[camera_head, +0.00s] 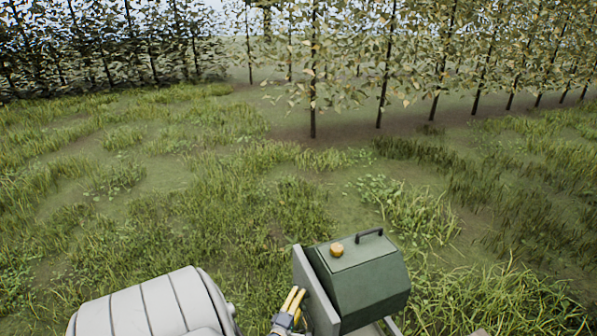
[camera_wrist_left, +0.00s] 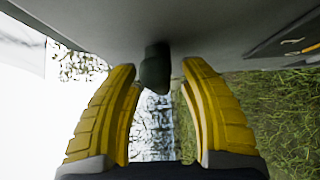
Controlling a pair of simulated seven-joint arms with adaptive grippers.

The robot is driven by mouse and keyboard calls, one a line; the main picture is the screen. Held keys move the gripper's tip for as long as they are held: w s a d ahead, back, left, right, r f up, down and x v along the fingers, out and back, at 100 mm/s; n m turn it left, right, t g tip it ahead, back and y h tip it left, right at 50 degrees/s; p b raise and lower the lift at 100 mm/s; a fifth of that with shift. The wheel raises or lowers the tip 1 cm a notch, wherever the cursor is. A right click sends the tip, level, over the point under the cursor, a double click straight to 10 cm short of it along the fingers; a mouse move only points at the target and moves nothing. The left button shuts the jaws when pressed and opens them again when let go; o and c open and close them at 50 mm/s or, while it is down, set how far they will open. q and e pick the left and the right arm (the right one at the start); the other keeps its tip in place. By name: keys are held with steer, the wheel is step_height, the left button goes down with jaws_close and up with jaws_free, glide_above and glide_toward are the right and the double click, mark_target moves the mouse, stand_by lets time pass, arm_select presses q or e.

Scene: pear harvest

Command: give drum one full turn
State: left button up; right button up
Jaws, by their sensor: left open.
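The drum (camera_head: 362,288) is a dark green, many-sided box at the bottom right of centre in the head view. Its paler lid carries an orange knob (camera_head: 336,250) and a dark bar handle (camera_head: 369,236). A grey upright panel (camera_head: 301,272) stands at its left end. My left gripper (camera_head: 296,291) is at the left of this panel. In the left wrist view its yellow fingers (camera_wrist_left: 158,72) are apart, with a dark green peg (camera_wrist_left: 155,66) projecting from a grey surface between their tips. I cannot tell whether they touch it. My right gripper is not in view.
Uneven grass (camera_head: 230,190) surrounds the drum. A row of slim leafy trees (camera_head: 382,75) stands behind at the right, with a darker row (camera_head: 100,45) at the far left. The ground between drum and trees is free of large objects.

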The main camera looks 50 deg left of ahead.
arm_select(q)
steer(key=shift+o, duration=0.3)
jaws_close()
steer(key=shift+a+m+t+y, duration=0.1)
steer(key=shift+m+t+y, duration=0.2)
steer(key=shift+m+t, duration=0.6)
steer(key=shift+m, duration=0.2)
steer(key=shift+c, duration=0.3)
jaws_free()
steer(key=shift+s+f, duration=0.1)
steer(key=v, duration=1.2)
